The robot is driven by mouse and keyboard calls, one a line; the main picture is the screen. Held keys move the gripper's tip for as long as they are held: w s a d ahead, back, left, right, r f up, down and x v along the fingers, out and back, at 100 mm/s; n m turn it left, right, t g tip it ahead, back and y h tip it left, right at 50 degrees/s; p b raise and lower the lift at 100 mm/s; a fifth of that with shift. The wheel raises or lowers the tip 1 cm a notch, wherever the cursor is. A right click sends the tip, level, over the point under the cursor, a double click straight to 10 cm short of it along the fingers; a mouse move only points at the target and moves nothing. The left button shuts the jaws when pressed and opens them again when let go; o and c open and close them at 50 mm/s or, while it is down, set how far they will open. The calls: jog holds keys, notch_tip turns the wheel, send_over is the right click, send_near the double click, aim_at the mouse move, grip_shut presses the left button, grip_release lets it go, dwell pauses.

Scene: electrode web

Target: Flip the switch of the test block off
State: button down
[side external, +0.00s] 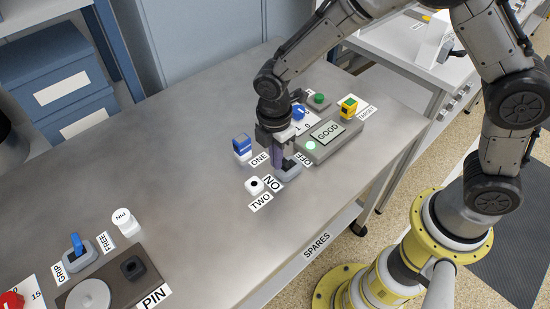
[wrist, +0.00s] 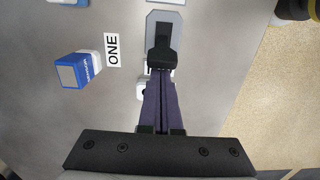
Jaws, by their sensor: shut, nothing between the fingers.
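The switch (wrist: 163,48) has a black lever on a grey base plate (wrist: 165,20) in the wrist view. In the side view the switch base (side external: 292,171) sits between the ON label (side external: 272,183) and the OFF label (side external: 307,158), partly hidden by my gripper. The grey test block (side external: 345,138) beside it has a GOOD display (side external: 327,132) and a pale green lit lamp (side external: 311,146). My gripper (side external: 281,168) points down, shut and empty, at the switch. Its dark purple fingertips (wrist: 160,75) end right at the lever; I cannot tell whether they touch it.
A blue-and-white piece (side external: 243,147) stands by the ONE label, and a white piece (side external: 255,185) by the TWO label, both close to my gripper. A blue knob (side external: 299,111), green button (side external: 319,97) and yellow-green block (side external: 349,106) lie behind. The table's middle left is clear.

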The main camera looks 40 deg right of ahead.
jog(key=shift+d+r+y, duration=0.2)
jog(key=shift+d+y, duration=0.2)
jog(key=shift+y, duration=0.2)
jog(key=shift+d+r+y, duration=0.25)
jog(key=shift+d+y, duration=0.55)
jog(key=shift+y, duration=0.3)
jog(key=shift+d+r+y, duration=0.1)
jog(key=shift+d+y, duration=1.15)
jog(key=shift+y, duration=0.45)
jog(key=shift+r, duration=0.15)
jog(key=shift+r, duration=0.7)
